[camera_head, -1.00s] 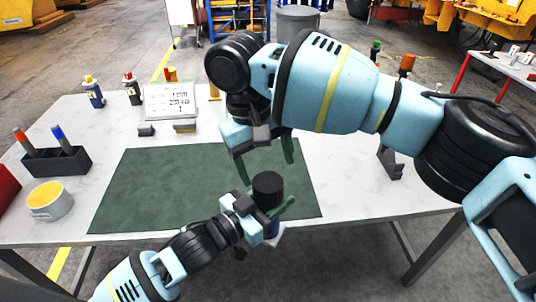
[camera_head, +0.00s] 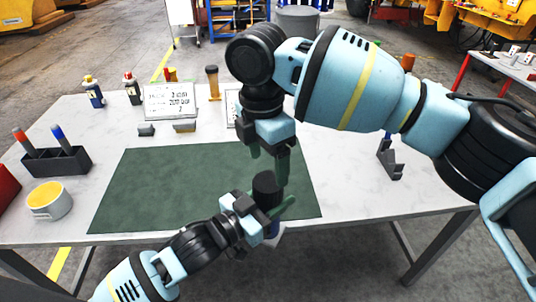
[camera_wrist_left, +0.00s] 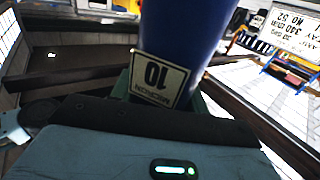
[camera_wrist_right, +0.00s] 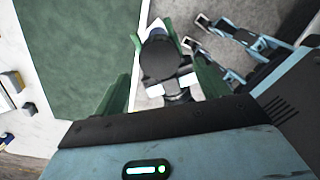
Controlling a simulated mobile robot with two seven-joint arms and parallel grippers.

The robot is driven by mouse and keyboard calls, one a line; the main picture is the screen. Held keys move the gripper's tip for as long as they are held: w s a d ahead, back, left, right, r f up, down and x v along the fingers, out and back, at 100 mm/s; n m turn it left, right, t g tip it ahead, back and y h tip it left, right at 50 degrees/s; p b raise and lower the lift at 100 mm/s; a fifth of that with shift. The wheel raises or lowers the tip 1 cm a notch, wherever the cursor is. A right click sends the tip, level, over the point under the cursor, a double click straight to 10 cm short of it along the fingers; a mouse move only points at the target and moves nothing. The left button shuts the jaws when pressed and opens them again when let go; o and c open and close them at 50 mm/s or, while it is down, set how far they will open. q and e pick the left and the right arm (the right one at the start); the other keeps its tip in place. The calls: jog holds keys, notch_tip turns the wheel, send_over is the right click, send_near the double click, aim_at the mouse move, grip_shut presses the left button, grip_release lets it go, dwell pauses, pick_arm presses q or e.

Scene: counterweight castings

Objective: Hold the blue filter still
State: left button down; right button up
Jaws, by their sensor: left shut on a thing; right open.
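The blue filter, with a black top (camera_head: 267,187), is upright at the table's front edge. Its blue body (camera_wrist_left: 185,30) with a white "10 MICRON" label (camera_wrist_left: 158,80) fills the upper middle of the left wrist view. My left gripper (camera_head: 278,212) is shut on the blue filter from the left, below the black top. My right gripper (camera_head: 269,162) is open and empty just above the filter, its green fingers pointing down. In the right wrist view the black top (camera_wrist_right: 160,62) lies between and beyond these fingers. Most of the blue body is hidden in the head view.
A green mat (camera_head: 165,185) covers the middle of the white table (camera_head: 345,195) and is bare. A dark holder with markers (camera_head: 60,160) and a yellow-topped tin (camera_head: 50,200) stand at left. Bottles, a sign (camera_head: 170,101) and small blocks line the back. A dark bracket (camera_head: 389,163) stands right.

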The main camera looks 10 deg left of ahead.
aim_at(268, 181)
jog(key=n, duration=0.4)
jog(key=shift+d+r+n, duration=0.1)
jog(key=shift+r+n, duration=0.05)
jog(key=shift+n, duration=0.25)
jog(key=n, duration=0.3)
jog(key=shift+r+y, duration=0.1)
jog(key=shift+y, duration=0.3)
jog(key=shift+f, duration=4)
jog(key=shift+c, duration=0.2)
